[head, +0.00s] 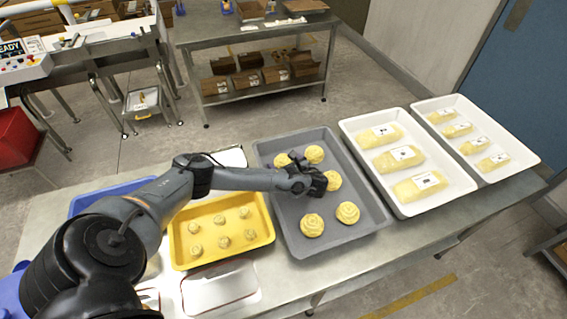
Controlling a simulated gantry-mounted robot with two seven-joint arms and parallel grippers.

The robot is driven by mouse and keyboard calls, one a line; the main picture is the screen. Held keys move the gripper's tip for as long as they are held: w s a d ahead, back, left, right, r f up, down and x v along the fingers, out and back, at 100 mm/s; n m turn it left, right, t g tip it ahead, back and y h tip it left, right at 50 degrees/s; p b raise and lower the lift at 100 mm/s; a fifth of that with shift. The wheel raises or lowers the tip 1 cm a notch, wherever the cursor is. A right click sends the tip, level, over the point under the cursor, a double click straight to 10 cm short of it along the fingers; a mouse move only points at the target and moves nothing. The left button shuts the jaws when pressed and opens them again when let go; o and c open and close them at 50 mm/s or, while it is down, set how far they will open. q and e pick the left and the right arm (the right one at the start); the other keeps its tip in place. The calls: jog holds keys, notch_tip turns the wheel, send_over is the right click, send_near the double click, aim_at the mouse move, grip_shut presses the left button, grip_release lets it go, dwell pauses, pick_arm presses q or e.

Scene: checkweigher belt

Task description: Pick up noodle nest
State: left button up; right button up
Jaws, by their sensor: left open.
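Several round yellow noodle nests lie in the grey tray (284,238) in the middle of the table. One nest (314,154) is at the back, one (334,181) at the middle right, and two at the front, a left one (312,225) and a right one (347,212). My left gripper (318,184) is over the grey tray, open, close beside the middle right nest. Whether it touches that nest I cannot tell. My right gripper is not in view.
A yellow tray (222,255) with several small nests stands left of the grey tray. Two white trays, one nearer (405,213) and one farther (524,160), hold packed noodles at the right. A silver lid-like tray (220,288) lies in front. A blue tray (95,198) is behind my arm.

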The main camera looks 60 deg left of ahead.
pick_arm(q)
jog(key=c, duration=1)
jog(key=shift+o, duration=0.2)
jog(key=shift+r, duration=0.1)
